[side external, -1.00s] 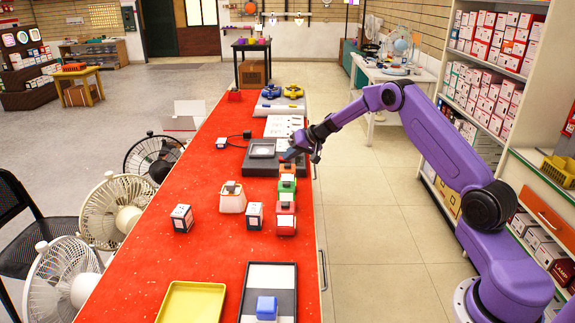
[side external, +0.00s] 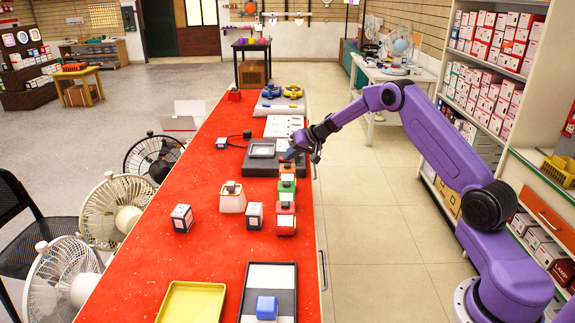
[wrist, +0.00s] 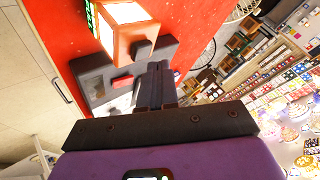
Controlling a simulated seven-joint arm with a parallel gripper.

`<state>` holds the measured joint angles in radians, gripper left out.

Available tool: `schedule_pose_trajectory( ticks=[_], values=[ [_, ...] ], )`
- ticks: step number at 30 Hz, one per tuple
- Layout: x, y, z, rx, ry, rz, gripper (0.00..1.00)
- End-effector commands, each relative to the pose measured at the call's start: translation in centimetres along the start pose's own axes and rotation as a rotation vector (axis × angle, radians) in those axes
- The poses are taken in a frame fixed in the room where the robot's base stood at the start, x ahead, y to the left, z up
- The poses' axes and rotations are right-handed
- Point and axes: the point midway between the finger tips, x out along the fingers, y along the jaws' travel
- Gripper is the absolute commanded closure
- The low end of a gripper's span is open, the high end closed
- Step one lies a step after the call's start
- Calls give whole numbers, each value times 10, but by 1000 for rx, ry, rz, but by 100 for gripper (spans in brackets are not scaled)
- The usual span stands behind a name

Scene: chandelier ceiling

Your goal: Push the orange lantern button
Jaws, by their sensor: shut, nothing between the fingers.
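The orange lantern (side external: 287,168) stands at the far end of a short row of lanterns near the right edge of the red table. In the wrist view the orange lantern (wrist: 118,35) shows a bright white panel and a dark block (wrist: 142,49) on its top side. My gripper (side external: 288,157) is shut and empty. Its tips are close by the top of the orange lantern and partly hide it. In the wrist view my shut fingers (wrist: 159,70) end just beside the dark block. I cannot tell whether they touch it.
A green lantern (side external: 287,185) and a red lantern (side external: 285,222) stand in line nearer the camera. A dark grey device (side external: 262,163) lies behind and left. A white lantern (side external: 232,202), small boxes, a yellow tray (side external: 172,312) and a blue block (side external: 266,307) are also on the table (side external: 212,235).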

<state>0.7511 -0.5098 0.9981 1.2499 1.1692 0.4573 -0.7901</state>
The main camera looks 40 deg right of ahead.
Motion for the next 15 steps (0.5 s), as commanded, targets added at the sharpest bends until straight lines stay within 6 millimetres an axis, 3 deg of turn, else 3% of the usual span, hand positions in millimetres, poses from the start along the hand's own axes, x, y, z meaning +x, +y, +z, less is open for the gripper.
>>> schedule_pose_trajectory(
  ticks=[15],
  values=[
    [5,4,4,0,0,0,100]
  ],
)
